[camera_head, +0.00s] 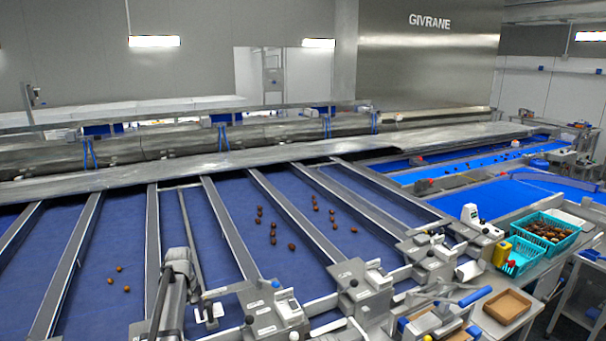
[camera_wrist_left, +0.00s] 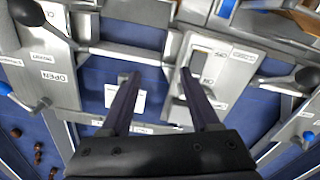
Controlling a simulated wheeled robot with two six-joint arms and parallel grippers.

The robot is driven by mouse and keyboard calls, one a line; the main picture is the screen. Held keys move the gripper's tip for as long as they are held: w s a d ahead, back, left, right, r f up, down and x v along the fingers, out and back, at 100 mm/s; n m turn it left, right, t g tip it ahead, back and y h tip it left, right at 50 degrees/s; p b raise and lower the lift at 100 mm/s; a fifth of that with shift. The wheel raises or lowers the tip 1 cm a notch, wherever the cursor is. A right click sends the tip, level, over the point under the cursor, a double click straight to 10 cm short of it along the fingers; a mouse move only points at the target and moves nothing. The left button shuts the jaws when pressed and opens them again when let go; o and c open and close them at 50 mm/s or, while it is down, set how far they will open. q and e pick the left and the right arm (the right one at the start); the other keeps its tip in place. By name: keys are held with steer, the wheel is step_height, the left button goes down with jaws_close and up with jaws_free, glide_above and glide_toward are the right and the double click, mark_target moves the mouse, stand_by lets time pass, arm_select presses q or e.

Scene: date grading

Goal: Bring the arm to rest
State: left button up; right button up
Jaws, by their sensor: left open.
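My left gripper (camera_head: 181,272) shows in the head view at the lower left of centre, over the near edge of the blue sorting belts, as a grey upright shape. In the left wrist view the gripper (camera_wrist_left: 158,76) has two dark fingers set well apart, with nothing between them. Beyond the fingers are grey metal control panels and a white label (camera_wrist_left: 125,97). Whether the fingertips touch anything is hard to tell. My right gripper does not show in either view.
Grey control boxes with levers (camera_head: 275,315) line the near belt edge. Dates (camera_head: 273,233) lie on the blue belt. At the right are a teal crate of dates (camera_head: 568,222), a yellow bottle (camera_head: 502,253) and a brown tray (camera_head: 507,305). A black-knobbed lever (camera_wrist_left: 110,52) crosses beyond the fingers.

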arm_select(q)
steer(key=s+d+f+m+b, duration=0.25)
steer(key=s+d+f, duration=0.2)
steer(key=d, duration=0.25)
steer(key=s+d+f+m+b, duration=0.25)
steer(key=s+d+b, duration=0.2)
steer(key=d, duration=0.35)
steer(key=s+d+f+m+b, duration=0.3)
steer(key=s+d, duration=0.3)
steer(key=s, duration=0.3)
steer(key=s+d+f+m+y+b, duration=0.1)
steer(key=s+d+f+m+b, duration=0.3)
steer(key=s, duration=0.6)
steer(key=d+f+b, duration=0.1)
steer(key=d+f, duration=0.1)
steer(key=d, duration=0.1)
steer(key=shift+s, duration=0.25)
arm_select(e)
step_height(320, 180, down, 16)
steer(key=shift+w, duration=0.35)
